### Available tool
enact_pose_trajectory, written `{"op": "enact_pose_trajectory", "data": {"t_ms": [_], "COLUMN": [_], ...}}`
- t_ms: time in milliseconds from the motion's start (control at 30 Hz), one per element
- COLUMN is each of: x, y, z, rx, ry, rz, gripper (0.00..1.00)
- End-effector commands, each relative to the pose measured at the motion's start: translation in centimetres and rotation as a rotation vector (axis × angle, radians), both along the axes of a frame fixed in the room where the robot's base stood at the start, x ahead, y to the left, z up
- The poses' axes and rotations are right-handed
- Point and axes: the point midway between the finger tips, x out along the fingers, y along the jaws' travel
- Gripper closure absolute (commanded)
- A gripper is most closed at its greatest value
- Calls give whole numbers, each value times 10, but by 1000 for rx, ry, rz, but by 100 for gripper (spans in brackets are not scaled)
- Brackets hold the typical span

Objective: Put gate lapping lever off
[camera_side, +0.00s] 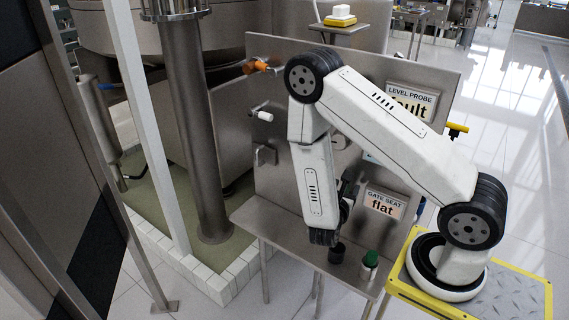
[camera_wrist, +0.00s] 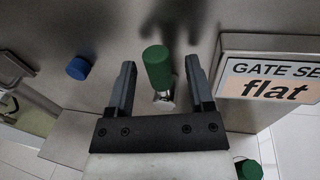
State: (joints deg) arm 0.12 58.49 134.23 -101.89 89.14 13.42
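A lever with a green grip (camera_wrist: 157,67) on a short metal stem stands out from the grey panel in the wrist view, left of the "GATE SEAT flat" sign (camera_wrist: 272,82). No label in view names the gate lapping lever itself. My gripper (camera_wrist: 160,63) is open, with one finger on each side of the green grip. In the side view my arm hides this lever, and the fingers are not clearly visible. The sign also shows there (camera_side: 384,203).
The panel carries an orange-handled lever (camera_side: 258,66), a white-handled lever (camera_side: 262,113) and a "LEVEL PROBE fault" sign (camera_side: 411,101). A blue knob (camera_wrist: 78,68) lies left of my gripper.

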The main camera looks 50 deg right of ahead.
Motion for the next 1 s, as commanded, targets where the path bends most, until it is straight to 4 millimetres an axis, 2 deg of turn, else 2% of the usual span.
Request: {"op": "enact_pose_trajectory", "data": {"t_ms": [533,1000], "x": [-1,-8], "y": [8,47], "z": [0,2], "rx": [2,2], "ry": [3,1], "rz": [3,5], "gripper": [33,33]}}
